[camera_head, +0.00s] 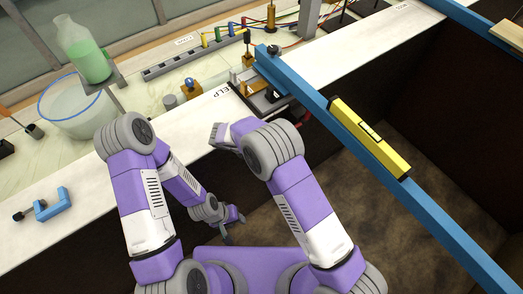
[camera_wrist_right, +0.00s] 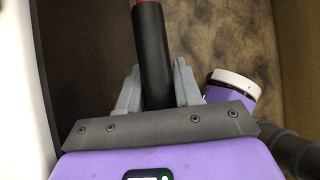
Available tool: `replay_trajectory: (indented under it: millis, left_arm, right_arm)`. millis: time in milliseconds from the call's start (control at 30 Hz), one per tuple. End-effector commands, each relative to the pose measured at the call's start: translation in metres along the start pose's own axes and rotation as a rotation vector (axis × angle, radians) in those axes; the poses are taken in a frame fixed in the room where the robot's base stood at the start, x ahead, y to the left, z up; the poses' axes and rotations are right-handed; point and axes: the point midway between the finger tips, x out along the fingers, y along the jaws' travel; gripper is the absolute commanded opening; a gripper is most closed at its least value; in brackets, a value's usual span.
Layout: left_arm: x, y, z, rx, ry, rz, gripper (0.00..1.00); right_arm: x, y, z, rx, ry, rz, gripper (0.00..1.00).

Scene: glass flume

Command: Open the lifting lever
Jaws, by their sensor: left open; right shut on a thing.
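The handle, likely the lifting lever's (camera_wrist_right: 153,60), shows in the right wrist view as a black bar with a red part at the top edge. My right gripper (camera_wrist_right: 157,90) is shut around this black bar, with a grey finger on each side. In the head view the right gripper and the lever are not clearly visible; my right arm blocks much of that spot. My left gripper (camera_head: 233,217) is open and empty, low in front of the flume edge, apart from the lever.
A blue beam (camera_head: 440,220) crosses the flume with a yellow level (camera_head: 370,137) on it. The flume interior is open below.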

Motion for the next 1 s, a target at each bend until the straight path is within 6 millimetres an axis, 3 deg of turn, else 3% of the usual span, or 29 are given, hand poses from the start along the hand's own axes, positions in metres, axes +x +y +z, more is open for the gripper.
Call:
replay_trajectory:
  millis: [100, 133, 267, 600, 1000]
  left_arm:
    - [0.0, 0.0, 0.0, 0.0, 0.0, 0.0, 0.43]
    - [0.0, 0.0, 0.0, 0.0, 0.0, 0.0, 0.43]
    - [0.0, 0.0, 0.0, 0.0, 0.0, 0.0, 0.43]
    - [0.0, 0.0, 0.0, 0.0, 0.0, 0.0, 0.43]
    - [-0.005, 0.002, 0.0, 0.0, 0.0, 0.0, 0.43]
  right_arm:
    - [0.0, 0.0, -0.001, 0.0, 0.003, 0.0, 0.0]
    - [0.0, 0.0, -0.001, 0.0, 0.003, 0.0, 0.36]
    - [0.0, 0.0, 0.0, 0.0, 0.003, 0.0, 0.55]
    - [-0.005, 0.0, 0.0, 0.0, 0.002, 0.001, 0.55]
    - [-0.065, 0.0, 0.0, 0.0, 0.003, 0.002, 0.55]
